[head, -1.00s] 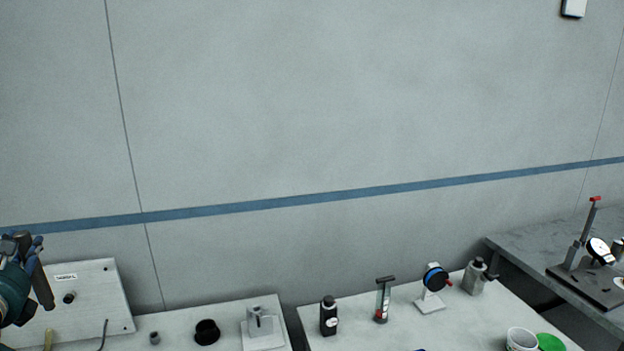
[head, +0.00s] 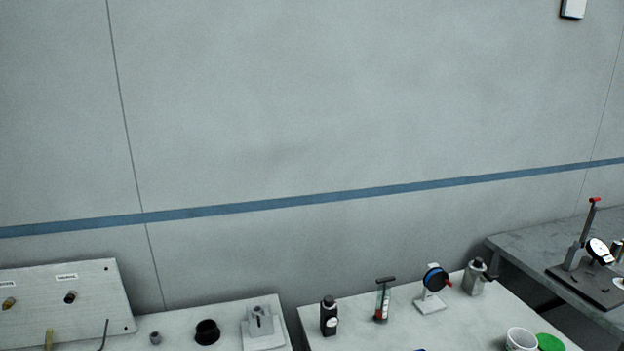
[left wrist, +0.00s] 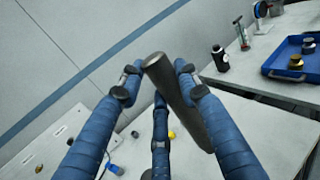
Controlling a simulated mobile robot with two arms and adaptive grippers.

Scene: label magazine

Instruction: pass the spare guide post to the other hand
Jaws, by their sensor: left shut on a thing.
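The spare guide post (left wrist: 172,86), a dark grey-brown cylinder, is held in my left gripper (left wrist: 155,82) in the left wrist view. It slants from the middle toward the lower right, one round end facing the camera. In the head view neither the post nor my left gripper shows. My right gripper is in no view.
A pegboard panel (head: 100,295) with labelled pegs stands at the lower left. The left wrist view shows a blue tray (left wrist: 283,62).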

